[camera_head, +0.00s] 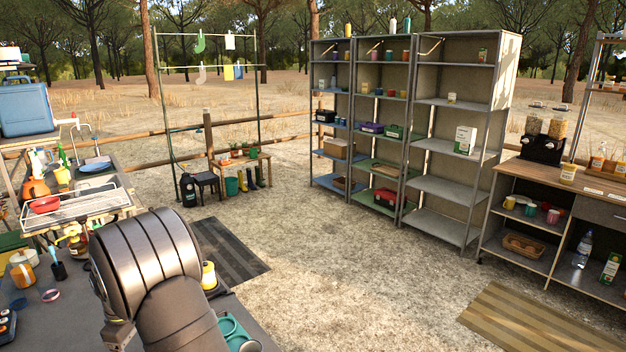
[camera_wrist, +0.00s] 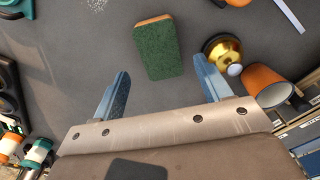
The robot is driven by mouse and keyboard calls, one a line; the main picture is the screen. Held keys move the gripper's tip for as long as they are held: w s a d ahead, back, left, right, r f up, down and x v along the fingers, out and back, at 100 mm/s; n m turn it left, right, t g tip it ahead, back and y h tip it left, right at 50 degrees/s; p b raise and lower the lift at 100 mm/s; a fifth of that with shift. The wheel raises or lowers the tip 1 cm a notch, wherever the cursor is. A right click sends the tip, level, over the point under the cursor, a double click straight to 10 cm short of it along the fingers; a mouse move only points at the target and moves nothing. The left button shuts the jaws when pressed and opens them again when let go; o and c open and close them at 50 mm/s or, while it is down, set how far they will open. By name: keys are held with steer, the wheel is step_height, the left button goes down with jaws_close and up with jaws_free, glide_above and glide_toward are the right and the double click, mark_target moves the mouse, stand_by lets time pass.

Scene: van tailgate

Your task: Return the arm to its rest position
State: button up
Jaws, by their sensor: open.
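My gripper (camera_wrist: 160,95) shows in the wrist view with its two blue-grey fingers spread wide apart. It is open and nothing is between the fingers. A green and orange sponge (camera_wrist: 158,50) lies on the dark grey surface just beyond the fingertips, apart from them. In the head view my dark, rounded arm link fills the lower left, over the grey tabletop (camera_head: 60,325). The gripper itself is hidden from the head view.
Near the right finger are a brass-coloured round object (camera_wrist: 222,50) and an orange cup (camera_wrist: 266,84). In the head view, a dish rack (camera_head: 75,212) stands behind my arm. Metal shelves (camera_head: 455,140) and a wooden counter (camera_head: 560,185) stand across open ground.

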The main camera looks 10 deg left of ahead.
step_height(320, 180, up, 6)
steer(key=f, duration=0.1)
step_height(320, 180, down, 11)
steer(key=shift+f, duration=0.2)
step_height(320, 180, up, 4)
steer(key=shift+f, duration=0.1)
steer(key=w+d+r, duration=0.4)
steer(key=d+r, duration=0.3)
steer(key=d, duration=0.4)
steer(key=s+f, duration=0.1)
steer(key=f, duration=0.2)
steer(key=s+d+f, duration=0.1)
steer(key=f, duration=0.3)
steer(key=s+f, duration=0.1)
steer(key=f, duration=0.3)
steer(key=shift+d, duration=0.35)
steer(key=shift+o, duration=0.4)
